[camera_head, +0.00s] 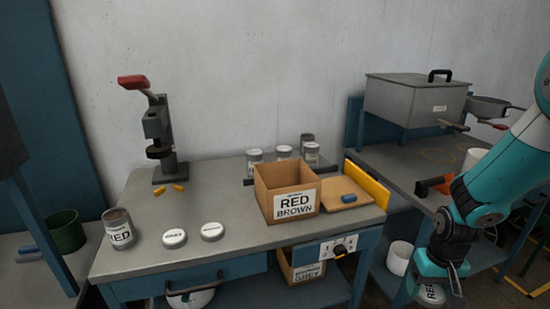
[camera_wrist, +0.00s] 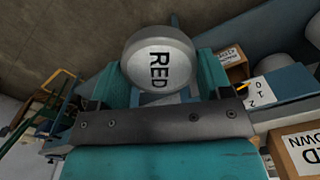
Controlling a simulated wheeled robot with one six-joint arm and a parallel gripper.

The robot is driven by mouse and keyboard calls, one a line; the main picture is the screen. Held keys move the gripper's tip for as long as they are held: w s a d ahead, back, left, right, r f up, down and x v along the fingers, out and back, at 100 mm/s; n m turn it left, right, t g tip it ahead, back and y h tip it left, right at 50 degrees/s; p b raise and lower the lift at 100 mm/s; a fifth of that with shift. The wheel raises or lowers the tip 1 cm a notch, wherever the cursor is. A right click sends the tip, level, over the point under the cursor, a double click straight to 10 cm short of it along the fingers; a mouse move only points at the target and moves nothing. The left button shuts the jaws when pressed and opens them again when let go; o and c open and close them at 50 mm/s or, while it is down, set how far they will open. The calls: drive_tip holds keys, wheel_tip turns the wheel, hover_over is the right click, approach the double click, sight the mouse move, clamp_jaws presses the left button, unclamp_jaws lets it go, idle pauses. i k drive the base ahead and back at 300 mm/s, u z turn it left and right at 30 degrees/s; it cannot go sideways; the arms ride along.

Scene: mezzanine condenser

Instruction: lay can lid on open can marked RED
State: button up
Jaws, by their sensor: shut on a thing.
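My gripper (camera_head: 440,283) is low at the right, beyond the bench's right end, and is shut on a pale round lid marked RED (camera_head: 432,294). In the wrist view the lid (camera_wrist: 160,62) sits between the two teal fingers of my gripper (camera_wrist: 162,92), its label facing the camera. The open can marked RED (camera_head: 121,232) stands upright at the bench's left front, far from my gripper. Its top looks dark and uncovered. Two other white lids, one left (camera_head: 174,238) and one right (camera_head: 212,231), lie flat beside it; their words are too small to read surely.
A cardboard box marked RED BROWN (camera_head: 268,204) stands on the bench (camera_head: 235,255), between my gripper and the can. A red-handled press (camera_head: 157,140) stands behind the can. Several closed cans (camera_head: 283,152) stand at the back. A second bench (camera_head: 405,168) holds a grey lidded bin (camera_head: 410,99).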

sight(118, 225)
drive_tip(key=z, duration=2.05)
drive_tip(key=k, duration=2.25)
drive_tip(key=u, duration=2)
drive_tip(key=i, duration=0.15)
drive_tip(key=u, duration=0.25)
